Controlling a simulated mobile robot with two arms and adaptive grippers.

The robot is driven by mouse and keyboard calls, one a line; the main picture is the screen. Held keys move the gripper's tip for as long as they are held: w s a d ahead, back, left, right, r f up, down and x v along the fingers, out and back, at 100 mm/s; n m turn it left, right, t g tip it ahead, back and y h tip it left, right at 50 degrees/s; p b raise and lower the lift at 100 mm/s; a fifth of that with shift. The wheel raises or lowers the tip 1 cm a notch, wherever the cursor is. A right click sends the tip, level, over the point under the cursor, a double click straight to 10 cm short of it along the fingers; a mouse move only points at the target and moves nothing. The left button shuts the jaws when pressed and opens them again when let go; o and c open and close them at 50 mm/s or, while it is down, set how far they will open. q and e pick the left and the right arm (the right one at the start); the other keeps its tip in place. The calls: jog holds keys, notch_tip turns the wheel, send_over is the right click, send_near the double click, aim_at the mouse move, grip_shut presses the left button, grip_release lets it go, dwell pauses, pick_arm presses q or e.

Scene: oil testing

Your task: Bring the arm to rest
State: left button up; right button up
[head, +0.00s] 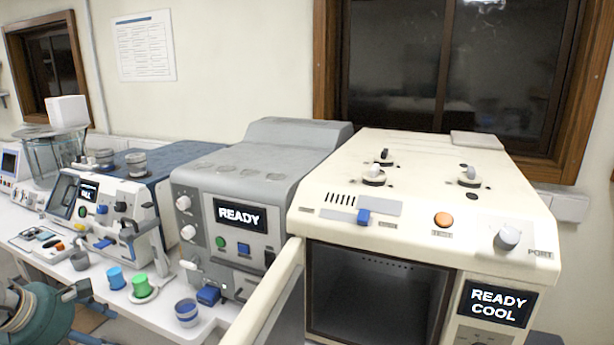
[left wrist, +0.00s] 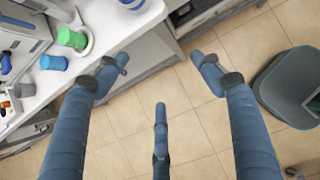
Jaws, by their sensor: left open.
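My left gripper (left wrist: 160,85) shows in the left wrist view with three blue-grey fingers spread wide. It is open, with nothing between the fingers. It hangs over the tiled floor beside the white counter edge. In the head view only a rounded teal-grey part, seemingly of my left arm, shows at the lower left; the fingertips are not clear there. My right gripper is in neither view.
The white counter (head: 190,333) holds a blue cup (head: 116,278), a green cup (head: 140,285), a blue-banded cup (head: 187,312) and several instruments. A cream oven (head: 420,205) stands at right, its door open. A grey chair (left wrist: 290,85) stands on the floor (left wrist: 195,140).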

pick_arm(q)
jog(key=w+d+f+n+t+h, duration=0.3)
jog(key=w+d+f+n+h, duration=0.35)
jog(key=d+f+n, duration=0.35)
jog(key=s+a+f+n+t+y, duration=0.1)
jog(key=s+a+f+n+y, duration=0.1)
jog(key=f+n, duration=0.5)
jog(key=s+a+f+n+t+y, duration=0.1)
jog(key=s+a+f+n+y, duration=0.2)
jog(key=f, duration=0.9)
jog(key=s+a+f+n+y, duration=0.1)
jog(key=s+f+n+y, duration=0.1)
jog(key=f+n, duration=0.55)
jog(key=s+d+f+n+g+y, duration=0.1)
jog(key=s+d+f+n+g, duration=0.25)
jog(key=s+f, duration=1)
jog(key=s+d+f+n+g+y, duration=0.1)
jog(key=s+d+f+n+g, duration=0.25)
jog(key=s+f, duration=1)
jog(key=s+d+n+g, duration=0.1)
jog(key=s+d+n, duration=0.1)
jog(key=s, duration=0.7)
jog(key=s+d+f+n+g, duration=0.1)
jog(key=s+d, duration=0.3)
jog(key=s, duration=0.5)
jog(key=shift+n+g, duration=0.35)
jog(key=shift+g, duration=0.25)
